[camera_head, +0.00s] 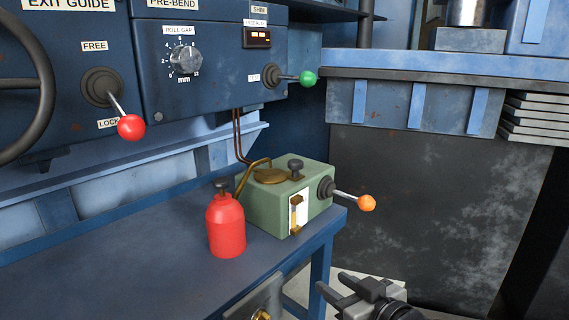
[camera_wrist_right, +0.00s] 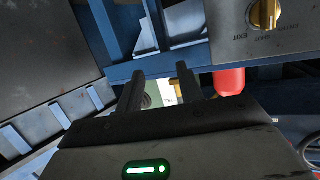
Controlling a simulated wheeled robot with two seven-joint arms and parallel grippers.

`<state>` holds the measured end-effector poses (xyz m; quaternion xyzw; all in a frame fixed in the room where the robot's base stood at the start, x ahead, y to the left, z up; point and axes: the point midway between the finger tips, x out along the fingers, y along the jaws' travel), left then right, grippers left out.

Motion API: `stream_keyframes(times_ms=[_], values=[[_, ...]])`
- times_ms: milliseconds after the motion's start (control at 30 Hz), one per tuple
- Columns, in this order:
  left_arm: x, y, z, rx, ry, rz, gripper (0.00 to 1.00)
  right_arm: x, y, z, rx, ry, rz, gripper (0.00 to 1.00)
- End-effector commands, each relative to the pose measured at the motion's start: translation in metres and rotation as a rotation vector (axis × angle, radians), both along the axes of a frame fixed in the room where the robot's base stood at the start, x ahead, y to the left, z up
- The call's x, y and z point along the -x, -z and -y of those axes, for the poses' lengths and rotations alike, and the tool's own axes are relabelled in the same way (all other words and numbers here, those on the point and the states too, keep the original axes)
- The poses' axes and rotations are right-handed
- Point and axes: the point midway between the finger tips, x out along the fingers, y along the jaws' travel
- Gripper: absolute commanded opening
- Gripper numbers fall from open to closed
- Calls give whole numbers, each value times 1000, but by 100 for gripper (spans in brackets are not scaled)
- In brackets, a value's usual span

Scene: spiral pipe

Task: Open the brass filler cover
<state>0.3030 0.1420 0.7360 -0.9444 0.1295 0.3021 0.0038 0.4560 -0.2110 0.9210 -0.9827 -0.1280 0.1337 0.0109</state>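The brass filler cover (camera_head: 271,176) is a round brass disc lying flat on top of the green box (camera_head: 262,208), at its left; it looks closed. The end of a curved brass spout from the red oil can (camera_head: 226,226) shows just behind the cover. My right gripper (camera_head: 331,281) is low at the bottom right, in front of and below the box, apart from it. In the right wrist view its two fingers (camera_wrist_right: 160,73) are spread with nothing between them. Part of the green box (camera_wrist_right: 152,100) shows beyond the fingers; the cover is not visible there. My left gripper is out of view.
A black knob (camera_head: 295,168) stands beside the cover, and an orange-balled lever (camera_head: 350,199) sticks out at the box's right. The blue bench (camera_head: 130,255) is clear at left. Levers with red (camera_head: 131,127) and green (camera_head: 308,78) balls project from the panel above.

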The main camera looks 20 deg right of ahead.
Motion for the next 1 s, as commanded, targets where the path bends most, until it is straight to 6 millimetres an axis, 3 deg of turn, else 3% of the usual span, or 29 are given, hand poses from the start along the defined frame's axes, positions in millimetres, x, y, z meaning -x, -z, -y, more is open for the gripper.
stream_keyframes(times_ms=[33, 100, 200, 300, 533, 1000], values=[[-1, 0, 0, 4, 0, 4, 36, -16, -43, 8, -2, -11, 77, 37], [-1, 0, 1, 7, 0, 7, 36, -26, -90, 14, -12, -29, 148, 37], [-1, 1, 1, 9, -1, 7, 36, -30, -140, 19, -17, -53, 222, 37], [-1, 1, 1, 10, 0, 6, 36, -30, -166, 21, -22, -69, 260, 37], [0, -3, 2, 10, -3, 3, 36, -54, -175, 13, -27, -73, 269, 37], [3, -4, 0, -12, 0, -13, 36, -148, -174, -19, -26, -71, 267, 37]])
